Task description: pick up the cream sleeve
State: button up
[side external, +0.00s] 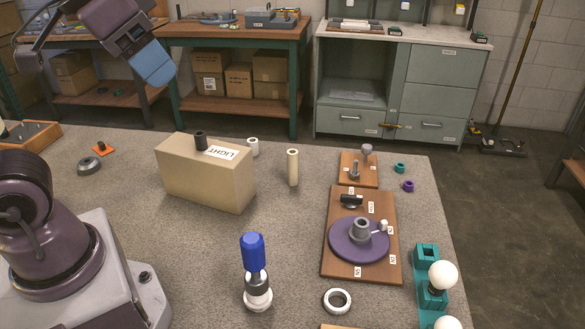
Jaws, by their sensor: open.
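The cream sleeve (293,168) is a tall, narrow cream cylinder. It stands upright on the grey work surface, right of the beige box, with clear space around it. My gripper (152,64) shows at the upper left with a blue end, high above the table and well to the left of the sleeve. It is open and apart from the sleeve. Its fingertips overlap closely from this side, so the gap between them is hard to see.
A beige box (205,174) marked LIGHT stands left of the sleeve, with a dark cylinder (201,141) on top. A white cylinder (253,147) stands behind it. A blue-topped part (253,251) stands in front. A wooden board (338,265) bears a purple disc (345,248) at right.

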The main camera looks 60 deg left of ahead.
jog(key=w+a+f+m+g+y, duration=0.1)
jog(key=w+a+y, duration=0.2)
jog(key=a, duration=0.3)
jog(key=w+a+m+y, duration=0.2)
jog(key=w+a+y, duration=0.1)
jog(key=a, duration=0.2)
jog(key=m+t+y, duration=0.2)
jog(key=m+t, duration=0.9)
jog(key=m, duration=1.7)
send_over(290, 167)
jog(key=s, duration=0.2)
jog(key=f, duration=3.5)
jog(key=shift+w+d+f, duration=0.2)
jog(key=shift+d+f, duration=0.05)
jog(key=shift+d, duration=0.15)
jog(key=x, duration=0.5)
jog(key=shift+f, duration=0.2)
